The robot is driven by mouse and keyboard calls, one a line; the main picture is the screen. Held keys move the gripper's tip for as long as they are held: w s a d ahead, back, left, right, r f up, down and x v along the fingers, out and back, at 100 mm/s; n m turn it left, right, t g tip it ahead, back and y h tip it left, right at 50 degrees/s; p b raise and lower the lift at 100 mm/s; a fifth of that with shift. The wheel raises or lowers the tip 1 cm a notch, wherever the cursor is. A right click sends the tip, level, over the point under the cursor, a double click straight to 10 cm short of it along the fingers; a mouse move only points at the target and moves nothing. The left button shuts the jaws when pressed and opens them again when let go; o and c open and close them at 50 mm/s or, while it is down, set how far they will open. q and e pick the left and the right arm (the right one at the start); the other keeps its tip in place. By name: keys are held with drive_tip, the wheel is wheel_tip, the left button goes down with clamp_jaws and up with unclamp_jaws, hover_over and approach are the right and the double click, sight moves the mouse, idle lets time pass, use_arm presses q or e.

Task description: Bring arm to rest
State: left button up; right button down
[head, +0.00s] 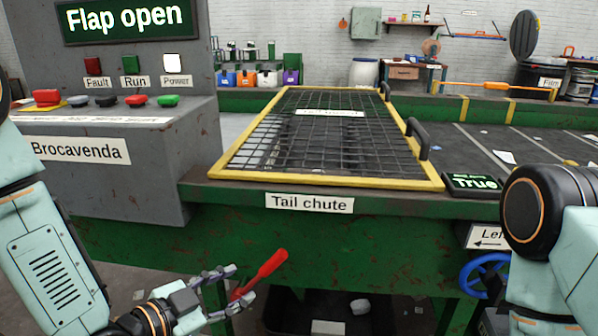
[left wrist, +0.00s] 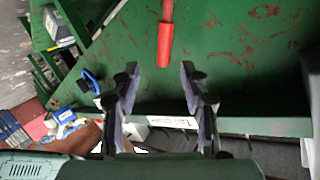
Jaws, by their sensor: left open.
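My left arm (head: 45,240) comes in from the left in the head view. Its gripper (head: 245,284) is open in front of the green belt frame, below the "Tail chute" label. A red lever handle (head: 265,267) is right by its fingertips. In the left wrist view the handle's end (left wrist: 165,45) shows near the gap between the spread fingers (left wrist: 160,85); I cannot tell whether it touches them. My right arm (head: 545,215) stands at the right edge of the head view, its gripper out of the frame.
A yellow-framed mesh guard (head: 432,184) covers the chute. A grey control box (head: 120,185) with buttons stands left, under a "Flap open" sign (head: 125,18). A blue handwheel (head: 485,272) is near my right arm. A dark bin (head: 285,315) with pale pieces is below.

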use_arm(q)
drive_tip(key=s+a+f+n+g+y, duration=0.3)
drive_tip(key=s+f+n, duration=0.2)
drive_tip(key=f, duration=0.2)
drive_tip(key=s+a+f+n+g+y, duration=0.25)
drive_tip(key=s+f+n, duration=0.25)
drive_tip(key=f, duration=0.3)
drive_tip(key=s+f+n+g+y, duration=0.1)
drive_tip(key=s+f+g, duration=0.2)
drive_tip(key=s, duration=0.6)
drive_tip(key=s+a+f+n+g+y, duration=0.1)
drive_tip(key=s+f+g, duration=0.2)
drive_tip(key=s, duration=0.6)
drive_tip(key=shift+a+f+g, duration=0.3)
drive_tip(key=shift+f+g, duration=0.05)
drive_tip(key=shift+f, duration=0.5)
drive_tip(key=shift+w, duration=0.1)
drive_tip(key=shift+c, duration=0.5)
